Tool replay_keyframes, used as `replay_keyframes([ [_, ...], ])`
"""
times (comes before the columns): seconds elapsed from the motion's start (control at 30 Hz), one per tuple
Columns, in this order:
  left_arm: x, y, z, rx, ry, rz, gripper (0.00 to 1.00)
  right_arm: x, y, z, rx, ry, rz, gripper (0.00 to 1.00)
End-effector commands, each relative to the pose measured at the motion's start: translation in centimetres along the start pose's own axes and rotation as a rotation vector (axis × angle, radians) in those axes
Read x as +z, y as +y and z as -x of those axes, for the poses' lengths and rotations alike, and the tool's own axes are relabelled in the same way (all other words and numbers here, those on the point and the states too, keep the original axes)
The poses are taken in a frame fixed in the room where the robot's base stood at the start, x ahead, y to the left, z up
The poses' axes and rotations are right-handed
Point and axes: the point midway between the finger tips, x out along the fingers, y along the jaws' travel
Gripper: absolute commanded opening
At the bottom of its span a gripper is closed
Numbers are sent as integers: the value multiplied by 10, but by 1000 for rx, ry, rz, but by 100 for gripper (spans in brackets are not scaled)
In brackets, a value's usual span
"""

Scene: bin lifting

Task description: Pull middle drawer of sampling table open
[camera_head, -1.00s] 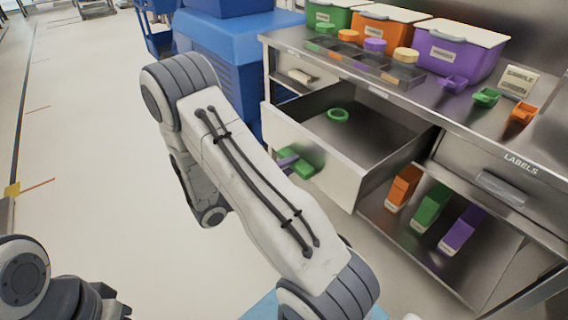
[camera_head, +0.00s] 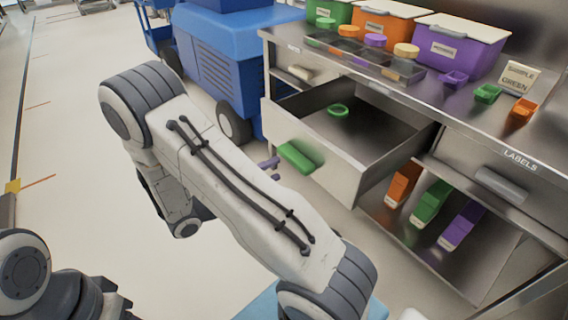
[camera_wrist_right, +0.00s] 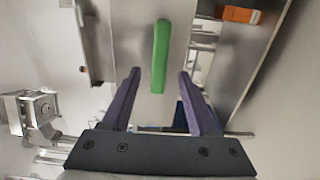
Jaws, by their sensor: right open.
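The middle drawer (camera_head: 318,160) of the steel sampling table stands pulled out, with a green ring (camera_head: 338,111) lying inside it. Its green handle (camera_head: 297,157) is on the front panel. My right gripper (camera_head: 270,165) is just left of the handle in the head view, mostly hidden behind my arm. In the right wrist view the purple fingers (camera_wrist_right: 157,75) are apart, and the green handle (camera_wrist_right: 160,55) lies ahead of and between their tips, with nothing gripped. My left gripper does not show clearly; only part of that arm is at the lower left.
Green, orange and purple lidded bins (camera_head: 458,47) stand on the table top (camera_head: 400,88). A closed drawer labelled LABELS (camera_head: 490,180) is at the right. Orange, green and purple items (camera_head: 432,203) sit on the lower shelf. A blue machine (camera_head: 222,65) stands behind. Floor at left is clear.

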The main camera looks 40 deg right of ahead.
Motion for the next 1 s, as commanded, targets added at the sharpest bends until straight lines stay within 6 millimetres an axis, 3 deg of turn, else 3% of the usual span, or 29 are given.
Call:
replay_keyframes([
  [0.1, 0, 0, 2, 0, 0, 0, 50, -1, 0, 22, -1, 4, 0, 60],
  [0.3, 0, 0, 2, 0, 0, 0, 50, 0, 0, 41, -1, 1, 1, 60],
  [0.87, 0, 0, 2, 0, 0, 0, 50, 0, 0, 42, -2, -2, 1, 60],
  [1.0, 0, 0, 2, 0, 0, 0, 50, 8, 6, 48, -53, -31, 26, 60],
])
